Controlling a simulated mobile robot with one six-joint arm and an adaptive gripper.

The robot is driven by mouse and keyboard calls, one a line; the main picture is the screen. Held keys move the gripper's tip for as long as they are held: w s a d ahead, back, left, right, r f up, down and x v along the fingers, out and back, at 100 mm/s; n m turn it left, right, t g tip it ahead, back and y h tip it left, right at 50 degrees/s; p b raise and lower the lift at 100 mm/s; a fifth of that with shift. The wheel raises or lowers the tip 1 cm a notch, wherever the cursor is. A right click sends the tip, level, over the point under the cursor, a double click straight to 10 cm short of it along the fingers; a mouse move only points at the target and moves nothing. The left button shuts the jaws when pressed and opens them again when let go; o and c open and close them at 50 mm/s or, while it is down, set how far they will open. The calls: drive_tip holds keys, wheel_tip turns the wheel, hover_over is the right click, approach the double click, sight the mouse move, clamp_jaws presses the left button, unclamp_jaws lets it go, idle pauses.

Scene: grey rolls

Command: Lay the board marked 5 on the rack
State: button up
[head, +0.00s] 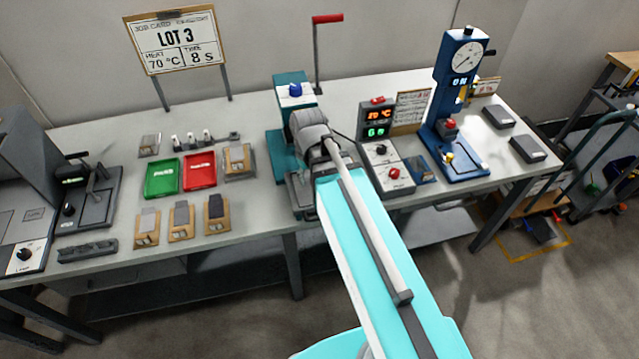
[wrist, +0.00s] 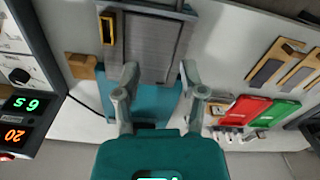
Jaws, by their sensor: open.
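My gripper (wrist: 160,98) is open over the teal press (wrist: 112,92), with nothing seen between its fingers. In the wrist view a grey ribbed plate (wrist: 152,45) with an orange-edged slot lies just beyond the fingertips. In the head view my gripper is by the press (head: 282,155), partly hidden by my arm. Tan boards with grey or dark strips lie along the table's front: left (head: 147,227), middle (head: 181,221), right (head: 216,214). Another lies further back (head: 238,158). Their numbers are too small to read. A long dark grey piece (head: 88,250) lies front left; I cannot tell whether it is the rack.
A green tray (head: 162,177) and a red tray (head: 199,170) stand left of the press. A control box (head: 382,150) with lit displays and a blue gauge stand (head: 455,110) stand to its right. A grey machine (head: 25,215) fills the left end. A "LOT 3" sign (head: 175,42) stands behind.

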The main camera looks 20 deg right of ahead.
drive_tip(key=shift+s+d+m, duration=0.45)
drive_tip(key=shift+s+m, duration=0.1)
drive_tip(key=shift+s, duration=0.3)
drive_tip(key=shift+s+d+m, duration=0.45)
drive_tip(key=shift+s+m, duration=0.1)
drive_tip(key=shift+s, duration=0.3)
